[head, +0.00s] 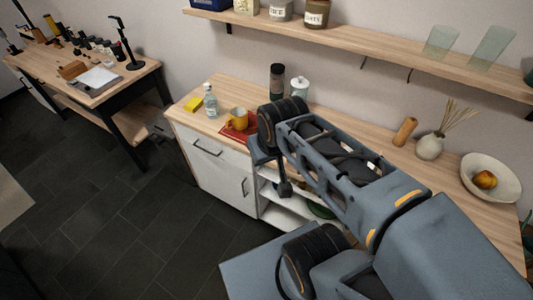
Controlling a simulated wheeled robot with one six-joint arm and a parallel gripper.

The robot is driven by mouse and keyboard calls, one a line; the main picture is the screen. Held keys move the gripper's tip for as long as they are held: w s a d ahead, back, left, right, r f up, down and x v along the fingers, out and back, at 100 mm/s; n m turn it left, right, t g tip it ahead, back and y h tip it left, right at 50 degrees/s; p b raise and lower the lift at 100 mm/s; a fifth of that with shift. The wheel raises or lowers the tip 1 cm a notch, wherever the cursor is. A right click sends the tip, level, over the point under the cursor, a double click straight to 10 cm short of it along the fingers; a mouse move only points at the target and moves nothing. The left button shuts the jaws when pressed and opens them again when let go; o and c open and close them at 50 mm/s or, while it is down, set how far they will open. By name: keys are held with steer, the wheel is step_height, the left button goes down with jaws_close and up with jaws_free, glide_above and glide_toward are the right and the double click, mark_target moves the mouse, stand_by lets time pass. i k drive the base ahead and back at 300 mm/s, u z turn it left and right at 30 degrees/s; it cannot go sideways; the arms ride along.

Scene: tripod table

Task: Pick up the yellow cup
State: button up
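The end of my arm (284,188) hangs in front of the counter's cabinet. The fingers cannot be made out clearly, so I cannot tell whether my gripper is open or shut. The cup looks clear of my arm, with part of the red mat hidden behind it.
A clear bottle (210,101) and a yellow block (193,105) stand left of the cup. A dark jar (277,79) and a white jar (299,88) are behind it. A shelf (370,50) runs above. Dark floor (130,225) is open at left.

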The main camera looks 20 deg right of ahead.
mark_target(239, 118)
steer(key=z, duration=0.45)
steer(key=k, duration=0.3)
steer(key=u, duration=1.6)
steer(key=i, duration=1.5)
steer(key=z, duration=0.55)
